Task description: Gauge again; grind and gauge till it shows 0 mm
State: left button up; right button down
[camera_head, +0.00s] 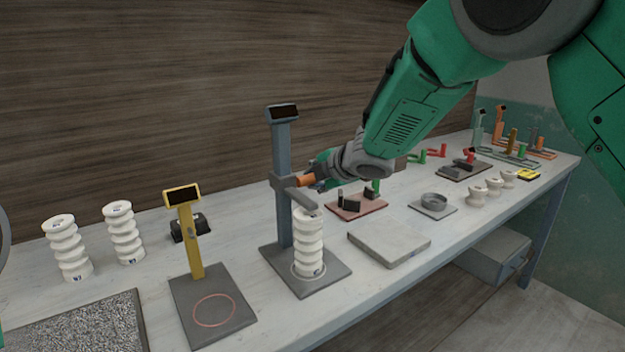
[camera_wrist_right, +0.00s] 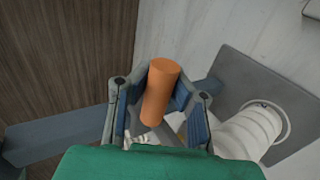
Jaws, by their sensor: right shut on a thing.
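The blue-grey gauge (camera_head: 283,155) stands mid-table, with a small dark display (camera_head: 284,112) on top; I can read no number on it. A white ribbed insulator (camera_head: 308,245) stands upright within the ring on the gauge's base plate (camera_head: 280,264). The gauge's sliding arm (camera_head: 303,200) is at the insulator's top; I cannot tell whether they touch. My right gripper (camera_head: 312,181) is shut on the arm's orange handle (camera_wrist_right: 163,88). In the right wrist view, the gripper's blue-padded fingers (camera_wrist_right: 160,95) flank this handle, and the insulator (camera_wrist_right: 245,132) is at right. My left gripper is not in view.
A yellow gauge (camera_head: 190,235) with an empty ringed plate stands at left. Two more insulators (camera_head: 66,248) (camera_head: 123,233) stand behind a speckled grey grinding slab (camera_head: 85,325). A bare grey slab (camera_head: 389,241) lies right of the gauge. Fixtures and small white pieces (camera_head: 477,196) fill the right.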

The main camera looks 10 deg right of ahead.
jog(key=shift+f+b, duration=0.55)
jog(key=shift+f, duration=0.25)
dwell(3.0)
